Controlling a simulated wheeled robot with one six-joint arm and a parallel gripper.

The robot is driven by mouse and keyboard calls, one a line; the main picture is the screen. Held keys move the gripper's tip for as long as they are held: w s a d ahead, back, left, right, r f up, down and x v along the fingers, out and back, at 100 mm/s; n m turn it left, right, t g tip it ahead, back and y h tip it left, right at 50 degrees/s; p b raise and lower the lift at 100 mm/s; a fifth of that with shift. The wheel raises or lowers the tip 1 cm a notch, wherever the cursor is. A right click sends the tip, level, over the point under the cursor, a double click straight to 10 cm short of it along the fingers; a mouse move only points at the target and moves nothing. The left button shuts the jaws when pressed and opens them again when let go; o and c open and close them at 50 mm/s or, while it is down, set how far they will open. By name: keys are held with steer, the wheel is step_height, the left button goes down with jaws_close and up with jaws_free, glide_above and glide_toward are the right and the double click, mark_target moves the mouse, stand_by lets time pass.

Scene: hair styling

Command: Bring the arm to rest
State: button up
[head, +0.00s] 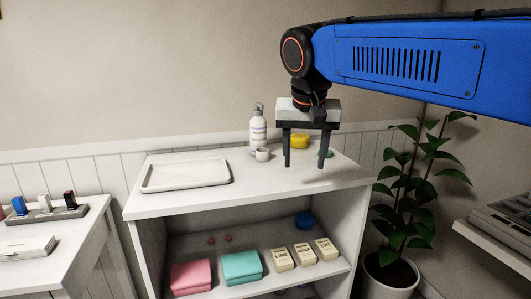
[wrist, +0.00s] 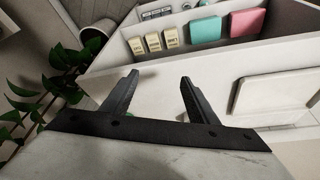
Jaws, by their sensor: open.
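My gripper (head: 305,163) points down over the right part of the white shelf unit's top (head: 245,190). Its two fingers are spread apart with nothing between them. The wrist view also shows the open gripper (wrist: 160,80), with both fingertips apart. My blue arm reaches in from the upper right of the head view. Part of the top behind the gripper is hidden by it.
A white tray (head: 186,176), a pump bottle (head: 258,132), a small white cup (head: 262,155) and a yellow item (head: 300,141) stand on the top. Pink (head: 191,277) and teal (head: 242,267) towels and cream boxes (head: 303,254) lie below. A potted plant (head: 395,225) stands right.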

steer(key=s+d+f, duration=1)
steer(key=d, duration=0.3)
steer(key=s+d+f, duration=0.3)
steer(key=s+f, duration=0.3)
steer(key=f, duration=0.1)
steer(key=s+d+f+n, duration=0.1)
steer(key=s+d+f, duration=0.2)
steer(key=s+f, duration=0.3)
steer(key=shift+d+f+t+y, duration=0.3)
steer(key=shift+d+f, duration=0.1)
steer(key=shift+f, duration=0.5)
